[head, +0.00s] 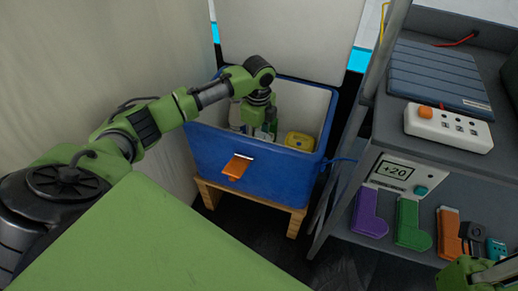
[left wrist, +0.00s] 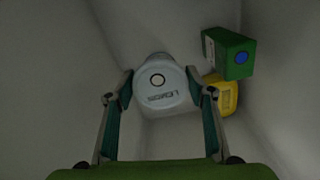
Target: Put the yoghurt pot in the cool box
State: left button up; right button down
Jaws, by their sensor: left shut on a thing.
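The blue cool box (head: 215,150) stands open on a low wooden stand, its white lid (head: 290,40) raised behind it. My left gripper (left wrist: 160,92) reaches down inside the box and is shut on the yoghurt pot (left wrist: 160,88), a pale round pot with a dark ring and lettering on its top. The pot is between the two fingers, inside the white walls (left wrist: 45,90). In the head view my left arm largely hides it. My right gripper (head: 495,272) is only partly in view at the bottom right corner; its fingers are too cut off to read.
A green carton with a blue cap (left wrist: 230,55) and a yellow item (head: 299,140) are in the box, right of the pot. An orange latch (head: 237,167) sticks out in front.

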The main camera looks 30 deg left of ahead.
pick_arm(q)
notch_tip(320, 180, down, 6)
jog(key=b, duration=0.2)
jog(key=shift+f+b, duration=0.1)
jog(key=shift+b, duration=0.3)
jog(key=o, duration=1.3)
